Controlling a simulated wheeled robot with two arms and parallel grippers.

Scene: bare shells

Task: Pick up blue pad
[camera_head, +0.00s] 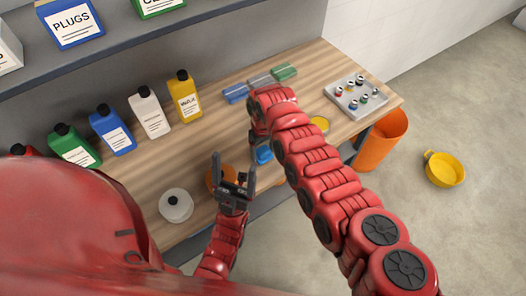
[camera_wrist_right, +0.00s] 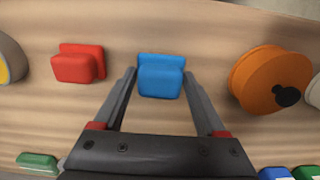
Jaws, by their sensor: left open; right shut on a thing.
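The blue pad (camera_wrist_right: 160,75) sits on the wooden worktop, between the fingers of my right gripper (camera_wrist_right: 160,82) in the right wrist view. The gripper is shut on it, and the pad appears still at the worktop.
An orange bin (camera_head: 378,143) is at right.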

